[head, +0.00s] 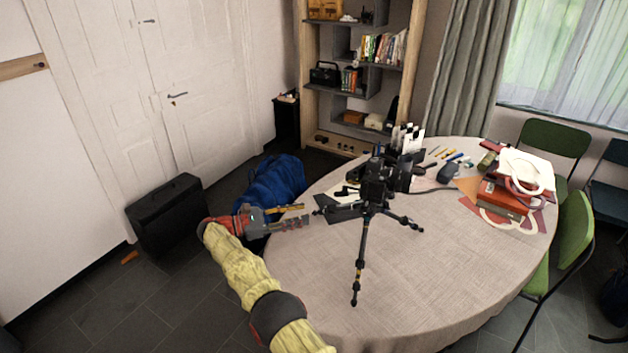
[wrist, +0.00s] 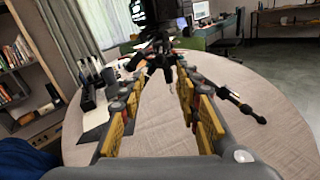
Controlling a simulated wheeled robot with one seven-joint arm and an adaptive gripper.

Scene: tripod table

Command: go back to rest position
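My gripper (head: 304,214) is at the left edge of the round table (head: 300,262), its fingers pointing right towards the tripod. In the wrist view the two fingers of my gripper (wrist: 160,88) are spread apart with only tablecloth seen between them, so it is open and empty. A black camera (head: 377,178) sits on a small black tripod (head: 361,258) that stands upright on the table. One tripod leg ends close to my fingertips in the head view; I cannot tell the exact gap. The tripod (wrist: 232,98) also shows just beyond the fingers in the wrist view.
A stack of red books (head: 503,197) and papers lies at the table's right. Pens and small items lie at the back. A blue beanbag (head: 270,187) and a black case (head: 166,215) stand on the floor left of the table. Green chairs (head: 570,245) stand at right.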

